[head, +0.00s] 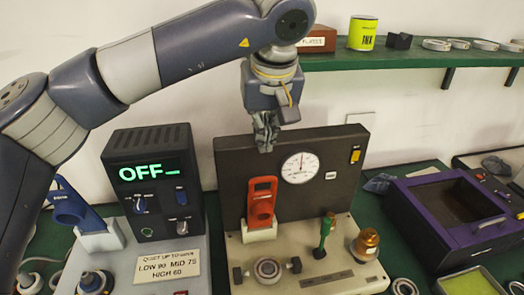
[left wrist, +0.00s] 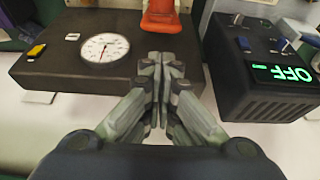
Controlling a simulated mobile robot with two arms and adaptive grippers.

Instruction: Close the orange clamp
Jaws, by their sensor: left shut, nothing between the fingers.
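The orange clamp (head: 262,203) stands upright on a pale block at the front of the dark gauge panel (head: 234,165) in the head view. In the left wrist view the orange clamp (left wrist: 160,16) is cut off by the top edge. My left gripper (head: 265,147) is shut and empty, fingers pointing down, above the clamp near the panel's top edge. Its closed fingers also show in the left wrist view (left wrist: 160,62), just short of the clamp and apart from it in the picture. My right gripper is not in view.
A black control box (head: 150,175) reading OFF stands left, with a blue clamp (head: 70,205) beside it. A dial gauge (head: 300,168) is on the panel. A bearing ring (head: 267,269), green lever (head: 324,238) and brass knob (head: 367,243) are on the base. A purple tray (head: 455,238) stands right.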

